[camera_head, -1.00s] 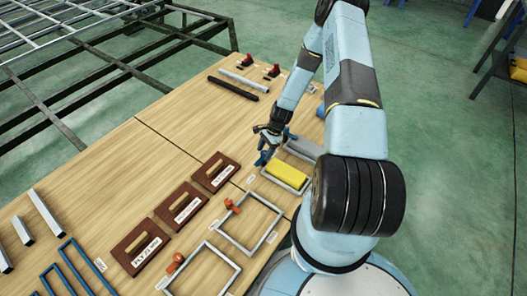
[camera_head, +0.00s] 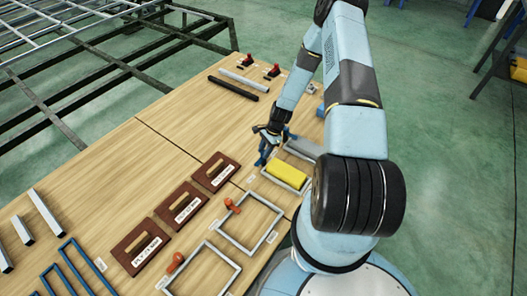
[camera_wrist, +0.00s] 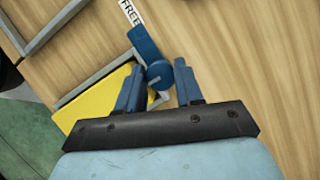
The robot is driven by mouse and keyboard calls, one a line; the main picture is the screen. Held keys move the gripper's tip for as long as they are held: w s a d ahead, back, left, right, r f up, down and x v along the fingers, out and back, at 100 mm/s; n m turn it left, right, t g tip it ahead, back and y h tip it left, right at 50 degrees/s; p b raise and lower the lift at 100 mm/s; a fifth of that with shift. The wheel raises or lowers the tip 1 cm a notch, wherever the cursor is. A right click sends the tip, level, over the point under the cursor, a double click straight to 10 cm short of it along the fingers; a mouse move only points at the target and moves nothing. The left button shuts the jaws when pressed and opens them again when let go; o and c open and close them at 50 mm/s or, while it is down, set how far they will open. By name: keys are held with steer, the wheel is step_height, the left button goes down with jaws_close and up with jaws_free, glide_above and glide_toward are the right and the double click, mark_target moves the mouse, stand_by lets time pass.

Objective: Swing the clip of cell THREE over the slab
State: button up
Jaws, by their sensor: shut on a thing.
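The yellow slab (camera_head: 287,175) lies in its grey frame; it also shows in the wrist view (camera_wrist: 95,104). A blue clip (camera_wrist: 145,42) stands at the slab's near corner, with a round pivot end between my fingers. Its bar points up the picture toward the label, which partly reads "THREE" (camera_wrist: 130,12), and appears beside the slab rather than across it. My gripper (camera_wrist: 158,88) is shut on the clip; it also shows in the head view (camera_head: 267,152), at the frame's upper left corner. The fingers hide part of the clip.
A grey slab (camera_head: 303,148) sits in the neighbouring cell behind. Empty frames with orange clips (camera_head: 232,205) lie in front. Brown boards with handles (camera_head: 215,172) lie to the left. Dark and grey bars (camera_head: 233,88) lie farther back on the wooden table.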

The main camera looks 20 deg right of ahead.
steer(key=shift+d+n, duration=0.1)
steer(key=shift+n, duration=0.2)
steer(key=n+g, duration=0.1)
steer(key=n, duration=0.3)
steer(key=shift+w+h, duration=0.1)
steer(key=shift+h, duration=0.3)
steer(key=n, duration=0.2)
steer(key=n+g+h, duration=0.1)
steer(key=n, duration=0.1)
steer(key=shift+w+g, duration=0.1)
steer(key=shift+g, duration=0.2)
steer(key=n+h, duration=0.1)
steer(key=n, duration=0.1)
steer(key=n+h, duration=0.1)
steer(key=n, duration=0.2)
steer(key=shift+g, duration=0.3)
steer(key=n, duration=0.2)
steer(key=n+h, duration=0.1)
steer(key=n, duration=0.1)
steer(key=shift+w+a+h, duration=0.1)
steer(key=shift+a+h, duration=0.1)
steer(key=shift+h, duration=0.1)
steer(key=o, duration=1)
steer(key=shift+a, duration=0.1)
